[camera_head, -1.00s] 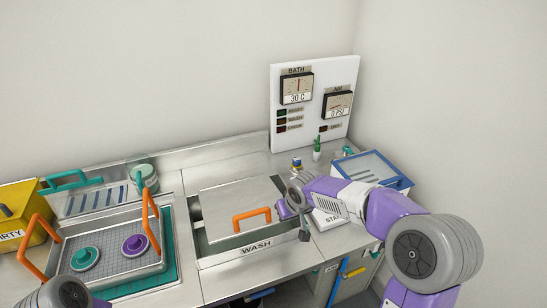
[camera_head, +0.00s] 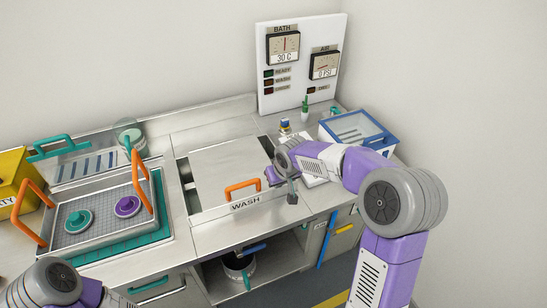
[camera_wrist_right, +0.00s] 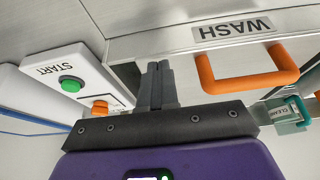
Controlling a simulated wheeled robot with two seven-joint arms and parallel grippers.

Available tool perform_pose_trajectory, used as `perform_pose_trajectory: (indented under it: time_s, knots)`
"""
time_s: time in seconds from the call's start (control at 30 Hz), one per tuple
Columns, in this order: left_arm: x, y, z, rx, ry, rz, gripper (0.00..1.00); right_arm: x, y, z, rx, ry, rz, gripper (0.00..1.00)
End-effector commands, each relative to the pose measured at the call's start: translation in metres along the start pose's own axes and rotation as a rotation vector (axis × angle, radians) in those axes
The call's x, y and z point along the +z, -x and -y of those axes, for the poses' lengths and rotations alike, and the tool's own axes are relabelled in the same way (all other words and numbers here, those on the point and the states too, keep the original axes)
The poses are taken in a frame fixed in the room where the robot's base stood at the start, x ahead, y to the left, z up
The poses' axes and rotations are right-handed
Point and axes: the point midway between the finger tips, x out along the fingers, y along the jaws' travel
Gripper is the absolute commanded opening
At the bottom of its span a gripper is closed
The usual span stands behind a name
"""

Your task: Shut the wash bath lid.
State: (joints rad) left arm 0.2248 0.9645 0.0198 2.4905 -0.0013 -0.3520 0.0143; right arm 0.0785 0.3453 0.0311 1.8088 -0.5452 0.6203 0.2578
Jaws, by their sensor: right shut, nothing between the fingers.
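The wash bath lid (camera_head: 225,160) is a flat steel plate with an orange handle (camera_head: 242,188) at its front edge. It lies over the bath, close behind the front strip with the WASH label (camera_head: 246,203). A dark gap shows along its left side; I cannot tell whether it is fully seated. My right gripper (camera_head: 292,198) is by the lid's front right corner. In the right wrist view its fingers (camera_wrist_right: 157,85) are together and empty, beside the orange handle (camera_wrist_right: 247,70) and apart from it. My left gripper is outside the view; only its arm shows at lower left.
A START box with a green button (camera_wrist_right: 70,85) is near the right gripper. A blue-framed case (camera_head: 358,132) stands behind it. A basket (camera_head: 110,205) with tall orange handles holds green and purple parts at left. Below the counter is an open shelf with a pot (camera_head: 238,267).

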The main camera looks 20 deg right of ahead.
Motion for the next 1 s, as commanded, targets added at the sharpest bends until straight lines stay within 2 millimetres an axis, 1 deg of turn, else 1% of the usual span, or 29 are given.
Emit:
perform_pose_trajectory:
  time_s: [0.03, 0.1, 0.3, 0.4, 0.5, 0.6, 0.7, 1.0]
  knots:
    - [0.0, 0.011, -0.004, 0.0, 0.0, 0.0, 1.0, -0.006, 0.014, 0.0, 0.0, 0.0, -0.002, 0.0]
    - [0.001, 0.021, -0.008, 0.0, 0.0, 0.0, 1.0, -0.011, 0.025, 0.0, 0.001, 0.001, -0.003, 0.0]
    - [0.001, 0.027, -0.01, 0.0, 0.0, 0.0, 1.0, 0.009, 0.068, 0.0, 0.0, 0.0, -0.005, 0.0]
    - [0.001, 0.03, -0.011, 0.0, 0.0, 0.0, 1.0, 0.017, 0.086, -0.001, 0.001, 0.0, -0.003, 0.0]
    - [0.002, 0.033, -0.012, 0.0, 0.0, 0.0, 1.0, 0.023, 0.099, -0.001, 0.001, 0.0, -0.003, 0.0]
    - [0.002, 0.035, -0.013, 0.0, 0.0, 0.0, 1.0, 0.027, 0.107, 0.0, 0.001, 0.0, -0.001, 0.0]
    - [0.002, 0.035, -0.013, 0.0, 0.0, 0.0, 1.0, 0.029, 0.111, 0.0, 0.001, 0.0, -0.001, 0.0]
    - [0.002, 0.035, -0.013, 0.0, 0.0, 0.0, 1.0, 0.03, 0.111, 0.0, 0.0, 0.0, 0.0, 0.0]
